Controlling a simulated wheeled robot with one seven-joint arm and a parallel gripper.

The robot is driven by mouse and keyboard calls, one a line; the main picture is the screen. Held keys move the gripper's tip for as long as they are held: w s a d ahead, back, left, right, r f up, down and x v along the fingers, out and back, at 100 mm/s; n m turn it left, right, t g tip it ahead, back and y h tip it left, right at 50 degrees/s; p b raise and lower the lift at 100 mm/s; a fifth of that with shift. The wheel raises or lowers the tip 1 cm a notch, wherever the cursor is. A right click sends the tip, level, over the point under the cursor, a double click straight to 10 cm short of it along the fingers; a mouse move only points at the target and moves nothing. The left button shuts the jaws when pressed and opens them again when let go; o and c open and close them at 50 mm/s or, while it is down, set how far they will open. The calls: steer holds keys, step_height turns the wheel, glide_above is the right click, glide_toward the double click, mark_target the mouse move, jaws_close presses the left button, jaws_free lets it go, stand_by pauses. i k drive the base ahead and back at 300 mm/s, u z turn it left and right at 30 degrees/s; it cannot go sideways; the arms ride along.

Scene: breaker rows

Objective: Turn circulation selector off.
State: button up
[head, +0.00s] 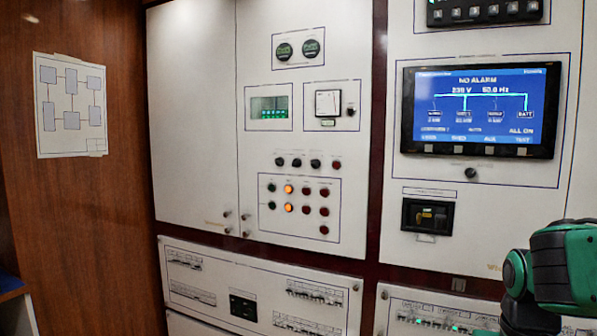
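A row of small black and red knobs (297,162) sits on the white middle panel, above a framed block of buttons. Their labels are too small to read, so I cannot tell which one is the circulation selector or how it is set. Part of my green and black arm shows at the lower right edge, in front of the right panel. My gripper's fingers do not show.
The framed block holds green, lit orange and red buttons (305,190). A blue display (478,108) reads NO ALARM on the right panel. Breaker rows (262,295) line the lower panels. A paper diagram (70,105) hangs on the wooden wall at left.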

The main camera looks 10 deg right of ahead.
mark_target(297, 162)
steer(key=i, duration=1)
